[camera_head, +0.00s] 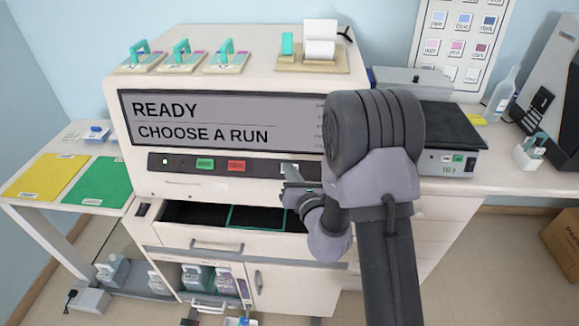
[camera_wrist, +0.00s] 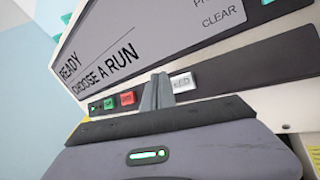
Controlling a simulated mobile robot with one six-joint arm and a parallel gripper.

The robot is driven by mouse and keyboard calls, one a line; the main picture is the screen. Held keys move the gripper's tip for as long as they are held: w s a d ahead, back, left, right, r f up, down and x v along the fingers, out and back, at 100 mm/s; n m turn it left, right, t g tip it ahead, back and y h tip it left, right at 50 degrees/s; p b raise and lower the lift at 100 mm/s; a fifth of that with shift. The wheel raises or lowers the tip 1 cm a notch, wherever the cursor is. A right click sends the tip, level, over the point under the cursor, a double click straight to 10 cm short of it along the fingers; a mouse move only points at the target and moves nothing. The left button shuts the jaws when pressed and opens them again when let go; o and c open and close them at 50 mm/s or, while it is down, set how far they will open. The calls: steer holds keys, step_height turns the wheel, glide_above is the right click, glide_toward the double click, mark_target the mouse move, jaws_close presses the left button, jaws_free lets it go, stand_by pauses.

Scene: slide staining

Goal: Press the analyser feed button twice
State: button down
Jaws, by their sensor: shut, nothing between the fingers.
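The analyser (camera_head: 145,60) has a grey screen (camera_head: 290,110) reading "READY" and "CHOOSE A RUN". Below it runs a dark button strip with a green button (camera_head: 205,163), a red button (camera_head: 236,165) and a white button (camera_head: 290,168). In the wrist view the white button (camera_wrist: 182,82) shows a partly hidden label ending in what looks like "ED". My gripper (camera_head: 288,177) is shut and empty, its tips in front of the strip at the white button. In the wrist view the fingertips (camera_wrist: 156,90) overlap the white button's left side. I cannot tell whether they touch it.
An open drawer (camera_head: 190,238) with dark compartments juts out below the strip, under my gripper. Slide holders (camera_head: 181,57) and a paper roll printer (camera_head: 320,45) stand on top of the analyser. A scale (camera_head: 445,130) is at right; yellow (camera_head: 45,177) and green mats (camera_head: 100,182) lie at left.

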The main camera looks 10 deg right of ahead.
steer(key=shift+s+a+r+p, duration=0.3)
steer(key=shift+s+r+p, duration=0.1)
steer(key=shift+s+r, duration=0.55)
steer(key=shift+w, duration=0.1)
stand_by(1.7)
